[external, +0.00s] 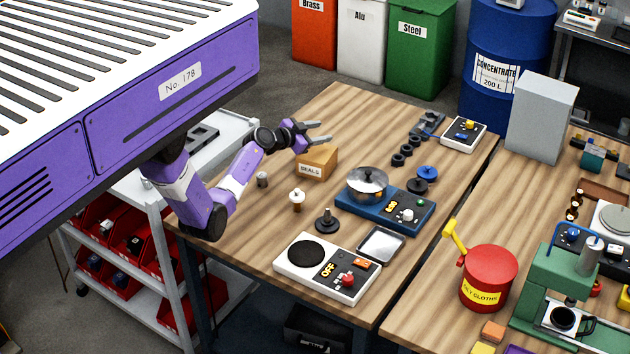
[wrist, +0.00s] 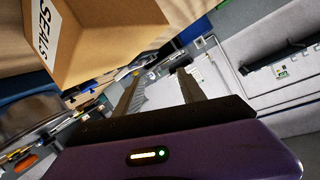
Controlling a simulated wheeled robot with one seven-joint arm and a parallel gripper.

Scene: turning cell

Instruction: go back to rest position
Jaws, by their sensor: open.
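My purple arm reaches over the wooden table from the left in the external view. My gripper (external: 318,132) is open and in the air above the table, close to the cardboard box labelled SEALS (external: 317,162). In the wrist view, the gripper's two fingers (wrist: 160,88) are apart with nothing between them. The SEALS box (wrist: 110,35) fills the upper left of that view, beside the fingers. I cannot tell the exact gap between the gripper and the box.
The blue device (external: 385,207) with a metal pan, the white OFF-marked unit (external: 327,268), a metal tray (external: 381,244) and small parts stand on the table (external: 335,105). A white shelf cart (external: 165,250) with red bins is at left. The table's far left is clear.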

